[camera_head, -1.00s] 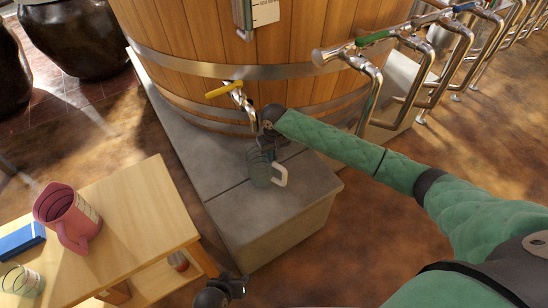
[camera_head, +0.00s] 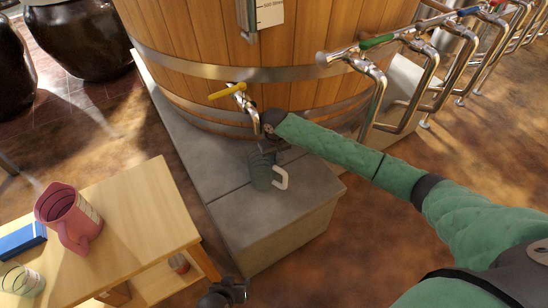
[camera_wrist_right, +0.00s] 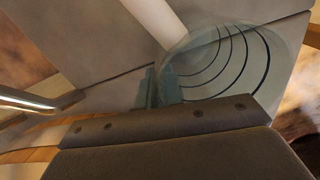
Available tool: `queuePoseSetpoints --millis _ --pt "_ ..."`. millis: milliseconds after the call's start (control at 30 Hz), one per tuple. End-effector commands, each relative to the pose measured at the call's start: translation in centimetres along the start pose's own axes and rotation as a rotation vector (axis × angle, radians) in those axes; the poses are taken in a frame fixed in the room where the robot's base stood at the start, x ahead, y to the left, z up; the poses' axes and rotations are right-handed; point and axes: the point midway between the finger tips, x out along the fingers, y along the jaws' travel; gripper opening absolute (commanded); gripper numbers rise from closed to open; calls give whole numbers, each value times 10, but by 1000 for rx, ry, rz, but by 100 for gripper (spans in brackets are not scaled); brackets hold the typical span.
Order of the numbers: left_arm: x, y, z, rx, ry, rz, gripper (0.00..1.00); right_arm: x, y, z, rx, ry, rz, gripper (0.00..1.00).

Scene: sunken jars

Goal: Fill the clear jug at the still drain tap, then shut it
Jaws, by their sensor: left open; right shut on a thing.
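The clear jug (camera_head: 259,178), with dark ring lines and a pale handle on its right, is upright over the grey stone step below the drain tap. My right gripper (camera_head: 265,152) is shut on the jug at its upper part. In the right wrist view the jug's round mouth (camera_wrist_right: 228,62) faces the camera and no liquid can be made out. The drain tap (camera_head: 241,97), steel with a yellow lever, sticks out of the wooden still above and left of my gripper. My left gripper (camera_head: 236,290) is open and empty at the bottom edge, beside the wooden table.
A wooden table (camera_head: 140,205) at lower left carries a pink jug (camera_head: 69,217), a blue box (camera_head: 22,241) and a clear cup (camera_head: 20,282). The stone step (camera_head: 285,215) is bare around the jug. Steel pipes with coloured handles (camera_head: 376,41) stand at right.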

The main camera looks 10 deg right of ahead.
Motion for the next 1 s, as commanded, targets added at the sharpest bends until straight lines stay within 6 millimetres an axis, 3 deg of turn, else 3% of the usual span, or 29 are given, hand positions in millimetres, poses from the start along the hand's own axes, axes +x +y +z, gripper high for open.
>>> queuePoseSetpoints --millis 600,633,733,1000 --pt "0 1 2 -1 -6 0 43 3 0 0 0 0 -1 0" --pt "0 0 3 -1 -6 0 43 3 0 0 0 1 -1 13" --pt "0 1 3 -1 -6 0 43 3 0 0 0 1 -1 33" --pt "0 1 3 -1 -6 0 43 4 0 0 0 0 -1 33"
